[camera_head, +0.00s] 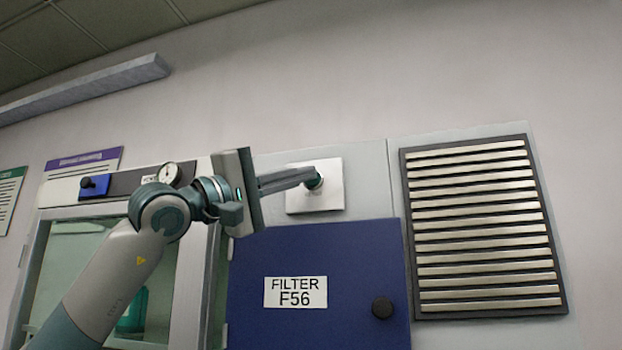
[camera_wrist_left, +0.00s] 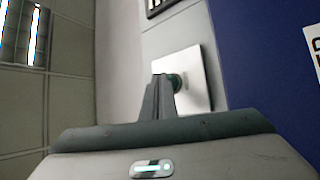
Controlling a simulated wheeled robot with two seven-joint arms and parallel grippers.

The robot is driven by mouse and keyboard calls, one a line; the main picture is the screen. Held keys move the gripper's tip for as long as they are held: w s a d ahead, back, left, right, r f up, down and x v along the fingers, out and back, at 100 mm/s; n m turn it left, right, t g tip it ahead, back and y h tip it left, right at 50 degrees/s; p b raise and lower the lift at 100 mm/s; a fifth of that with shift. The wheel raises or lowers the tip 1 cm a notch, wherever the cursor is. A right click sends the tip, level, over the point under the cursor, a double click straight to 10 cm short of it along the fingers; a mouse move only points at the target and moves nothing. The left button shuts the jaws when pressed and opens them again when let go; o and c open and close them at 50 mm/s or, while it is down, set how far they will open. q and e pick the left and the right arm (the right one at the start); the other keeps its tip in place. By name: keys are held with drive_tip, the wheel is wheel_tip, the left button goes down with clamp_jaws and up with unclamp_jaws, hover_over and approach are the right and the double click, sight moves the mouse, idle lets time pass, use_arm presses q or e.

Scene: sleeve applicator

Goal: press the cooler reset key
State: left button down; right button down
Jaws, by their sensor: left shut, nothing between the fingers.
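The key is a round green button on a pale square plate (camera_head: 329,197), above the blue filter door. The green button (camera_head: 314,180) shows partly behind my fingertips; it also shows in the left wrist view (camera_wrist_left: 175,81), on its plate (camera_wrist_left: 197,70). My left gripper (camera_head: 311,174) is shut and empty, with its fingertips at the button. They overlap it in both views; I cannot tell whether they touch it or how far it is pushed in. My right gripper is not in view.
The blue door (camera_head: 345,260) labelled FILTER F56 has a black knob (camera_head: 382,307). A slatted vent (camera_head: 484,228) is at right. A glass-fronted cabinet (camera_head: 55,250) with a gauge (camera_head: 168,173) and a blue switch (camera_head: 94,186) is at left.

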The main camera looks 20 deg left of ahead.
use_arm(q)
drive_tip(key=shift+s+b, duration=0.3)
drive_tip(key=shift+s, duration=0.35)
drive_tip(key=shift+f, duration=0.1)
drive_tip(key=s+b, duration=0.2)
drive_tip(key=s, duration=0.3)
drive_tip(key=shift+a, duration=0.1)
idle(1.1)
